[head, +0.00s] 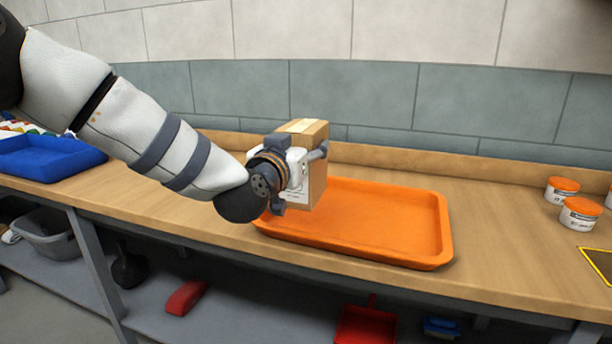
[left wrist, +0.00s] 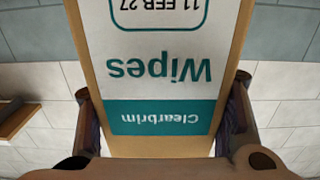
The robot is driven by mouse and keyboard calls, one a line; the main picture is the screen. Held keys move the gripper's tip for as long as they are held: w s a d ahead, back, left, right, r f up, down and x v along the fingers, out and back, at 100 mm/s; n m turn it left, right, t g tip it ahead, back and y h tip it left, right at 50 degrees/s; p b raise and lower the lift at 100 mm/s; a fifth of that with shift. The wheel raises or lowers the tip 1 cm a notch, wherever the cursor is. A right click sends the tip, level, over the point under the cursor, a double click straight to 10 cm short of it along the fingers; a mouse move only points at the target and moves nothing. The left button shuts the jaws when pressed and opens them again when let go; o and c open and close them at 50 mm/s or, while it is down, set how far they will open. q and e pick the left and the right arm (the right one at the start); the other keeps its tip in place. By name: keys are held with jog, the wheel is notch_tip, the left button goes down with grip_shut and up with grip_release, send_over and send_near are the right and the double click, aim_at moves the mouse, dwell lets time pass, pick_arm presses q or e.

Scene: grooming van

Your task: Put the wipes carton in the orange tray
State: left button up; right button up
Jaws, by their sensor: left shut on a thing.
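The wipes carton (head: 314,189) is a tan cardboard box with a white and teal label. In the left wrist view the carton (left wrist: 160,80) fills the middle, its label reading "Wipes" upside down. My left gripper (head: 300,165) is shut on the carton, a finger on each side. The orange tray (head: 385,223) lies on the wooden counter. The carton is upright over the tray's left part in the head view; whether its bottom touches the tray I cannot tell. The tray's left end is partly hidden by my gripper and the carton. My right gripper is not in view.
A blue tray (head: 50,157) is at the far left. A tiled wall (head: 400,95) rises behind. The counter between tray and tubs is clear.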

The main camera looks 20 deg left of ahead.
pick_arm(q)
jog(key=shift+w+a+f, duration=0.45)
jog(key=shift+w+f, duration=0.2)
jog(key=shift+f, duration=0.2)
jog(key=f, duration=0.2)
jog(key=f+b, duration=0.1)
jog(key=f, duration=0.1)
jog(key=shift+w+a, duration=0.3)
jog(key=shift+r, duration=0.15)
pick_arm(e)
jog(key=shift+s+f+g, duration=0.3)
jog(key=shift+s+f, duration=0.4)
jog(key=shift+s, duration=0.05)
pick_arm(q)
jog(key=o, duration=1.8)
jog(key=shift+f, duration=0.2)
jog(key=shift+c, duration=0.2)
